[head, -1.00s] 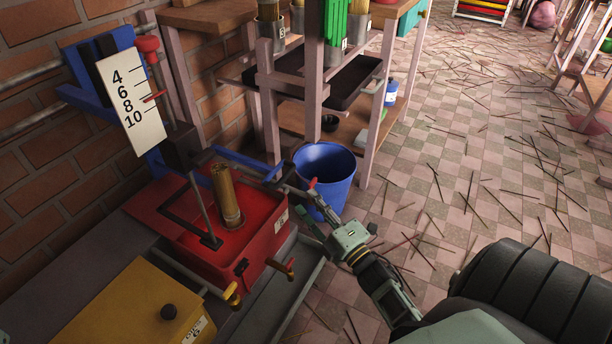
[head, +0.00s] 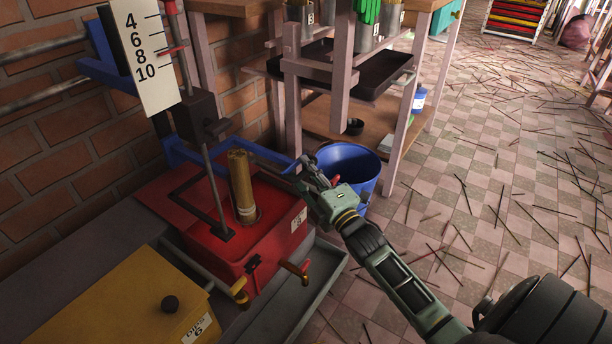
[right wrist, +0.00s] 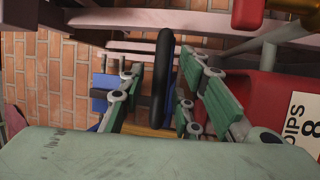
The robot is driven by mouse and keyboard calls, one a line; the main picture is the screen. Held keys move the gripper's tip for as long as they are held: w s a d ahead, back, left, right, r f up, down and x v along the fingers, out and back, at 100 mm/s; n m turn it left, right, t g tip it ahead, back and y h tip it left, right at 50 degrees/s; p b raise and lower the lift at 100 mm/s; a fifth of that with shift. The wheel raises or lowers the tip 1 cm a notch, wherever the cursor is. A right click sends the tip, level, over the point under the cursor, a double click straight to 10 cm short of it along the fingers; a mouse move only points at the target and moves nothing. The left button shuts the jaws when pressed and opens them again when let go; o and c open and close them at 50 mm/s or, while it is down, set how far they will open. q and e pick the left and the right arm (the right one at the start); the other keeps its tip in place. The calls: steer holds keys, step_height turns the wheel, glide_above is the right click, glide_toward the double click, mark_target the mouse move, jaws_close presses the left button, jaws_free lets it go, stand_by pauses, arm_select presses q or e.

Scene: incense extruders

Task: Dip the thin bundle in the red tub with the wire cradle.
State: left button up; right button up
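The red tub (head: 272,240) stands on the bench by the brick wall, and its label reads 8 in the right wrist view (right wrist: 300,125). A thin tan bundle (head: 241,185) stands upright in it, its lower end at a ring in the red surface. A dark wire frame (head: 206,190) reaches down beside the bundle; whether it holds the bundle is unclear. A blue bar (head: 262,152) runs behind the tub towards my right gripper (head: 314,172). In the right wrist view, a black handle (right wrist: 162,75) lies between the open fingers, with gaps beside it. My left gripper is out of view.
A white scale (head: 143,50) marked 4 to 10 has a red pointer (head: 174,49). A yellow tub (head: 125,310) marked 6 sits at front left. A blue bucket (head: 352,165) stands on the floor just behind my right gripper. A shelf stand (head: 345,85) is behind it.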

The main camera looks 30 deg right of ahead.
steer(key=shift+w, duration=0.1)
steer(key=shift+r, duration=0.1)
jaws_close()
stand_by(0.4)
